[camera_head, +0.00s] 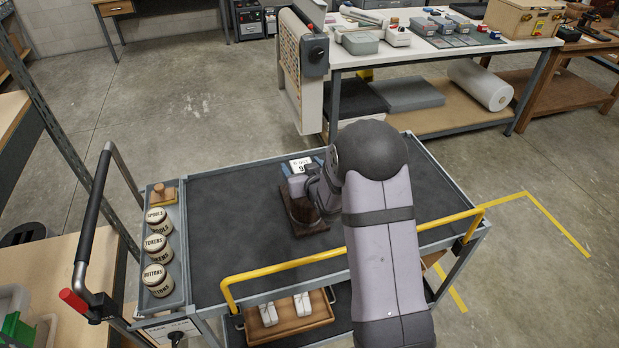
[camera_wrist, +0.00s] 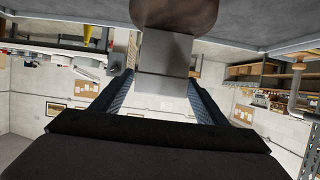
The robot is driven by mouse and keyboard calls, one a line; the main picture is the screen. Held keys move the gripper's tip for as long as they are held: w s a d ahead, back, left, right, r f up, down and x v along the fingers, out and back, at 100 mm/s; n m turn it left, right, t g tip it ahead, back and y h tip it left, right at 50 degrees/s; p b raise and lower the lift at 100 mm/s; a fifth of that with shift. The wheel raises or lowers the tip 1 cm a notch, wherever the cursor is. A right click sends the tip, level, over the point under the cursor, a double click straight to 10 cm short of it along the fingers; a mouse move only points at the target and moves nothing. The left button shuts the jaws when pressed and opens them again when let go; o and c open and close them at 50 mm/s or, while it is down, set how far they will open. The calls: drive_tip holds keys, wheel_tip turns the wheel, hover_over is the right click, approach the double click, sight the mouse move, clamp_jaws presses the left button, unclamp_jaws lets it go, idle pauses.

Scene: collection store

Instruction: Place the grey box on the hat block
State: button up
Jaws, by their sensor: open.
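The grey box (camera_wrist: 165,52) lies between my gripper's (camera_wrist: 161,82) two fingers in the wrist view. Its far end meets the rounded brown hat block (camera_wrist: 175,12); whether its weight rests there is hard to tell. In the head view, the dark brown hat block (camera_head: 309,229) stands on the cart top, partly covered by my arm. A white numbered label (camera_head: 300,165), apparently on the box, shows between my gripper's blue fingertips just above the block. The fingers are open, one on each side of the box.
The cart's dark top (camera_head: 230,220) is mostly clear around the block. A side tray (camera_head: 172,299) holds several labelled round tins and a wooden piece. A yellow rail (camera_head: 290,263) runs along the front. A wooden tray (camera_head: 300,330) is on the lower shelf. A loaded workbench (camera_head: 350,62) stands behind.

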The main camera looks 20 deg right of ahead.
drive_tip(key=b+v, duration=0.1)
drive_tip(key=v, duration=0.8)
drive_tip(key=shift+b, duration=0.4)
drive_tip(key=s+a+n+g+p, duration=0.1)
drive_tip(key=s+a+g+p, duration=0.15)
drive_tip(key=s+g, duration=0.45)
drive_tip(key=s+d+r+g+h+p, duration=0.1)
drive_tip(key=s+d+r+h, duration=0.1)
drive_tip(key=s+d, duration=0.35)
drive_tip(key=s+d+r+g+h+p, duration=0.1)
drive_tip(key=s+d+g+h, duration=0.15)
drive_tip(key=s, duration=0.55)
drive_tip(key=s+a+f+m+g+y+b, duration=0.1)
drive_tip(key=s+a+f+g+y+b, duration=0.2)
drive_tip(key=s+a+f, duration=0.6)
drive_tip(key=shift+a+y+b, duration=0.75)
